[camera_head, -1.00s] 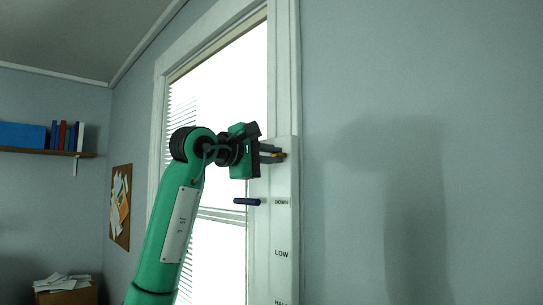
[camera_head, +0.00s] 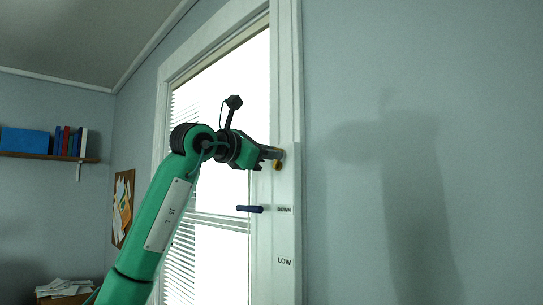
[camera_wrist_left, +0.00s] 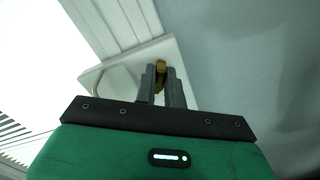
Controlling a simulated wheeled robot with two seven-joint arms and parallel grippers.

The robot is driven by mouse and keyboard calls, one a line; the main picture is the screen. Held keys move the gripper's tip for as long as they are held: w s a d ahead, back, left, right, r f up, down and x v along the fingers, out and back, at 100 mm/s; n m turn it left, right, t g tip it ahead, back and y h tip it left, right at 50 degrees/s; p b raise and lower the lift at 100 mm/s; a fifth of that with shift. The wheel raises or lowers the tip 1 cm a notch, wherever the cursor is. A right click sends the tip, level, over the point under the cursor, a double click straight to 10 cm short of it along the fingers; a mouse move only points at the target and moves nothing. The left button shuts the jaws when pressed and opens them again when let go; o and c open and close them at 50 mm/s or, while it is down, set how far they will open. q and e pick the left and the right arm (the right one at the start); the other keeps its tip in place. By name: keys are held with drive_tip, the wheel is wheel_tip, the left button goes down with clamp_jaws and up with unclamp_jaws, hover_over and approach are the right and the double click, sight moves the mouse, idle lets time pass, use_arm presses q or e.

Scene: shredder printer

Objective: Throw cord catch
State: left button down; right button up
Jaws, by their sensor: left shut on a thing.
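The cord catch, a small brass-yellow piece (camera_head: 277,166), is on the upper part of the white panel (camera_head: 284,235) on the window frame's right side. My left gripper (camera_head: 276,154) reaches it from the left and is shut on it. In the left wrist view the catch (camera_wrist_left: 160,67) shows between and just beyond the grey fingertips (camera_wrist_left: 163,76), against the white panel (camera_wrist_left: 92,78). The fingers hide part of it. My right gripper is not in view.
A dark blue peg (camera_head: 249,209) sticks out beside the "DOWN" label, below the gripper. A "LOW" label is further down. The bright window with blinds (camera_head: 205,215) is to the left. Bare wall (camera_head: 400,90) is to the right.

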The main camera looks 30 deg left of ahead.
use_arm(q)
drive_tip(key=n, duration=0.2)
drive_tip(key=a+n, duration=0.1)
drive_tip(key=n, duration=0.1)
drive_tip(key=n+b, duration=0.1)
drive_tip(key=n, duration=0.1)
drive_tip(key=shift+w+a+r, duration=0.1)
drive_tip(key=shift+w+a, duration=0.2)
drive_tip(key=shift+n, duration=0.4)
drive_tip(key=c, duration=1.5)
unclamp_jaws()
drive_tip(key=shift+w, duration=0.1)
drive_tip(key=b+v, duration=0.5)
drive_tip(key=v, duration=0.9)
drive_tip(key=shift+a, duration=0.1)
